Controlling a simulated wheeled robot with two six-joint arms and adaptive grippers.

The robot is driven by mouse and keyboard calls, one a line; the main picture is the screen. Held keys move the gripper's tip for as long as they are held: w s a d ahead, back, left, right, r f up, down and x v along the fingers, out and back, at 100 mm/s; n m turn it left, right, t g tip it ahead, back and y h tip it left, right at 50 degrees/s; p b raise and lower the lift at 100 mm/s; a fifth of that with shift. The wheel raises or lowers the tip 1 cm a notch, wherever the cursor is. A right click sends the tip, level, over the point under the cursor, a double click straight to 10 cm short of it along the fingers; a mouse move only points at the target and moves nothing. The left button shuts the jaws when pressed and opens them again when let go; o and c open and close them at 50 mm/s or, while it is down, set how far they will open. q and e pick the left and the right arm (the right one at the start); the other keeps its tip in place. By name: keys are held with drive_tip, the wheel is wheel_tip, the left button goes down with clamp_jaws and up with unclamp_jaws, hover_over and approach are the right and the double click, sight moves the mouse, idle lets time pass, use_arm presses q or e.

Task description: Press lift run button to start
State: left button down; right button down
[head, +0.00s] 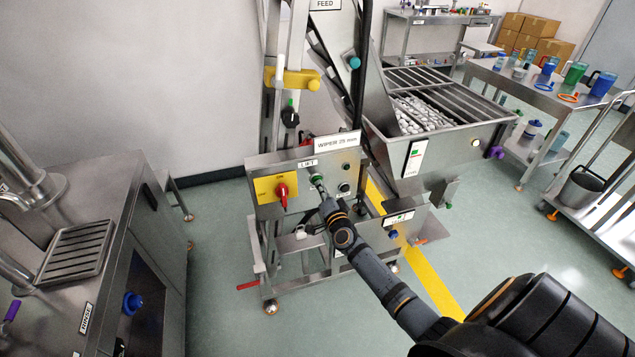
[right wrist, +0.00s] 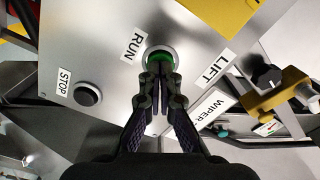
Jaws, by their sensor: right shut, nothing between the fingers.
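The green RUN button (right wrist: 160,54) sits in a silver ring on the steel control panel, beside the RUN label (right wrist: 133,45). In the head view the green button (head: 317,178) shows just below the LIFT label (head: 308,163). My right gripper (right wrist: 160,72) is shut and empty. Its fingertips are at the button and cover its lower part; I cannot tell if they press it. In the head view my right gripper (head: 322,190) reaches the panel from the lower right. My left gripper is not in view.
A black STOP button (right wrist: 87,94) is left of the RUN button. A red rotary switch (head: 282,191) on a yellow plate is at the panel's left. A hopper of caps (head: 415,172) stands to the right. A steel sink counter (head: 110,235) is at the left, with open floor between.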

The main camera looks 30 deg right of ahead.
drive_tip(key=shift+w+d, duration=0.1)
drive_tip(key=shift+w, duration=0.4)
idle(0.7)
drive_tip(key=p+v, duration=0.1)
drive_tip(key=v, duration=0.4)
drive_tip(key=shift+s+p, duration=0.2)
drive_tip(key=shift+p, duration=0.2)
idle(0.7)
